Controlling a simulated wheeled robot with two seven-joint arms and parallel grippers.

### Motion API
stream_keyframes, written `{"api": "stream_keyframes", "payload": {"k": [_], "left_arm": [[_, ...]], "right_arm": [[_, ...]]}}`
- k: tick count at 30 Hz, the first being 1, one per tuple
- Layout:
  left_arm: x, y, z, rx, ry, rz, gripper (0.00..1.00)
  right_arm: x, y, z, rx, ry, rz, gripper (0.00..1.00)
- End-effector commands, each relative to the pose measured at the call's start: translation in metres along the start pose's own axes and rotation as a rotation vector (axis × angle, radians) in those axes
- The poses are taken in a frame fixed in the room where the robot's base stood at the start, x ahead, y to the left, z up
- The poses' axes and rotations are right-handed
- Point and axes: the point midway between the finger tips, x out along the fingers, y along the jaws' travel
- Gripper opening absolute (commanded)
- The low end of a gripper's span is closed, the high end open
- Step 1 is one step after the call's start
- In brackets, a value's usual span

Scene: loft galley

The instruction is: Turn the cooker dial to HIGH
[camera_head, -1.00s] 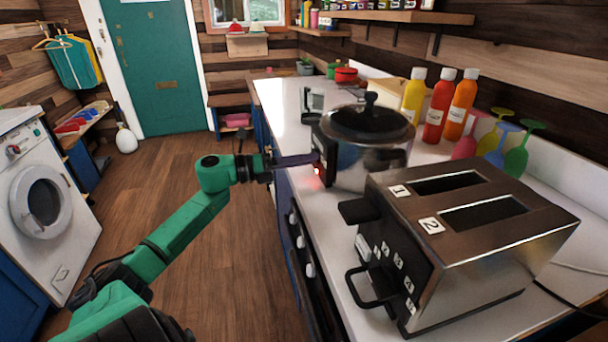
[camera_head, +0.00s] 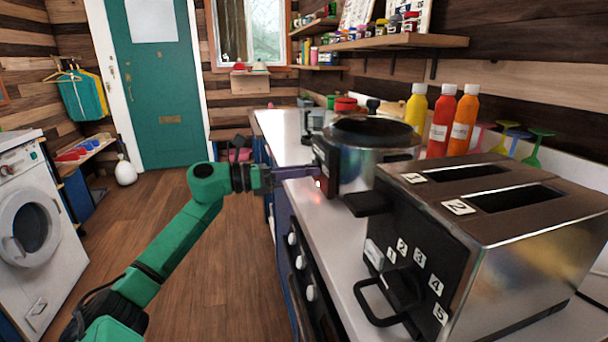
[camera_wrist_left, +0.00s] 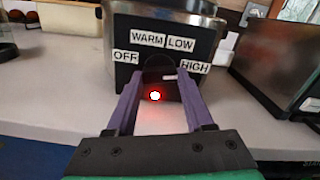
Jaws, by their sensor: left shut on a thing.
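The silver cooker (camera_head: 365,165) with a dark lid stands on the counter; its black front panel also shows in the left wrist view (camera_wrist_left: 120,50). The labels read OFF (camera_wrist_left: 126,57), WARM (camera_wrist_left: 147,38), LOW (camera_wrist_left: 180,44) and HIGH (camera_wrist_left: 195,67). The dark dial (camera_wrist_left: 158,66) sits below WARM and LOW, with a short white mark on its right side, on the HIGH side. My left gripper (camera_head: 304,172) is at the panel, its purple fingers on both sides of the dial, shut on it. A red light (camera_wrist_left: 155,96) glows below. My right gripper is out of view.
A large toaster (camera_head: 480,230) stands close to the cooker, at right. Several sauce bottles (camera_head: 440,120) and coloured glasses (camera_head: 515,140) are behind. Oven knobs (camera_head: 300,262) line the counter front. The floor (camera_head: 230,260) on the left is clear.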

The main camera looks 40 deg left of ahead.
Motion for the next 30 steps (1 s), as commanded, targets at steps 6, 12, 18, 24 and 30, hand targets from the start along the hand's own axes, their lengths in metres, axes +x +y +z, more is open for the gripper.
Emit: {"api": "stream_keyframes", "payload": {"k": [6,12,18,24,30], "left_arm": [[0.001,0.000,-0.004,0.001,0.010,-0.002,0.00],[0.001,0.000,-0.003,0.000,0.007,-0.001,0.82],[0.000,0.000,-0.001,0.000,0.004,-0.001,0.82],[-0.014,0.001,-0.003,-0.001,0.002,0.000,0.82],[-0.064,0.002,-0.004,-0.002,0.003,0.003,0.82]], "right_arm": [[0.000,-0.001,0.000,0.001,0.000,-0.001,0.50],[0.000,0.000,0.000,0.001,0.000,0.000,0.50],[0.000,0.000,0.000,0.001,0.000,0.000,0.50],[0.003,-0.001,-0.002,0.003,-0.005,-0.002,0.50],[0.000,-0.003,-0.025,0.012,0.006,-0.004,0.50]]}}
